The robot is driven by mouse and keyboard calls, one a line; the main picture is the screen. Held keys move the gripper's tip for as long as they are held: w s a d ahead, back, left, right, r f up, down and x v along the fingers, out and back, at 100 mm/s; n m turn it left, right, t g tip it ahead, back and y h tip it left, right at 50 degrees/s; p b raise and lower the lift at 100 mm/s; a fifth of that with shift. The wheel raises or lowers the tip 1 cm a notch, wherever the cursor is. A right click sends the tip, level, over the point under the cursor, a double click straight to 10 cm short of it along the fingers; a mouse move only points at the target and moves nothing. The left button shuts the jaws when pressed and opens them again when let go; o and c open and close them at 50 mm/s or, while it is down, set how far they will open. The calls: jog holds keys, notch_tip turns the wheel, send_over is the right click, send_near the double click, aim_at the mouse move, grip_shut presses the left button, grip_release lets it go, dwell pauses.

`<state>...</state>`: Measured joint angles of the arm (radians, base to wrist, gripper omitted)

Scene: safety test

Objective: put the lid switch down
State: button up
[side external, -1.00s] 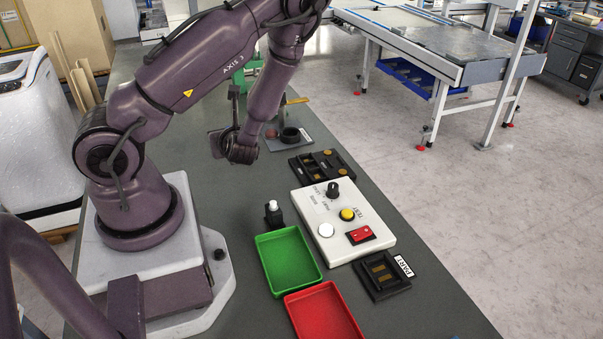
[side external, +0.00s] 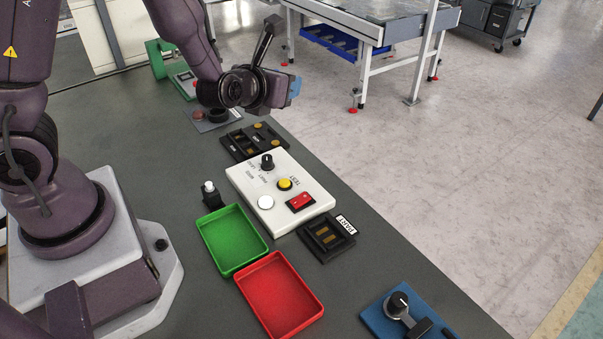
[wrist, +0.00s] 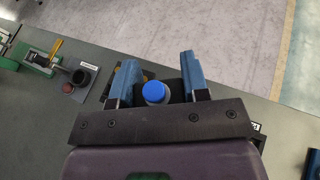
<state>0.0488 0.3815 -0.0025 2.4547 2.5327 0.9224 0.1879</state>
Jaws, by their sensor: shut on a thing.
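My gripper (side external: 285,88) is up above the far part of the bench, beyond the white test panel (side external: 248,193). In the wrist view my gripper (wrist: 157,72) has its blue fingers on either side of a dark switch with a round blue top (wrist: 154,92), which I take to be the lid switch. It is held clear of the bench. In the side view the switch is hidden or too small to make out. A similar black switch with a white top (side external: 210,194) stands on the bench left of the panel.
A black slotted holder (side external: 236,147) lies behind the panel, and another labelled holder (side external: 327,236) before it. Green (side external: 250,265) and red (side external: 308,322) trays sit in front. A blue plate with a knob (side external: 376,318) lies at the near right. The bench's right edge runs close by.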

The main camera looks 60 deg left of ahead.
jog(key=w+d+r+m+h, duration=0.1)
jog(key=d+r, duration=0.4)
jog(key=r, duration=0.5)
jog(key=shift+w+d+m+t+h, duration=0.3)
jog(key=shift+w+d+m+h, duration=0.1)
jog(key=shift+h, duration=0.2)
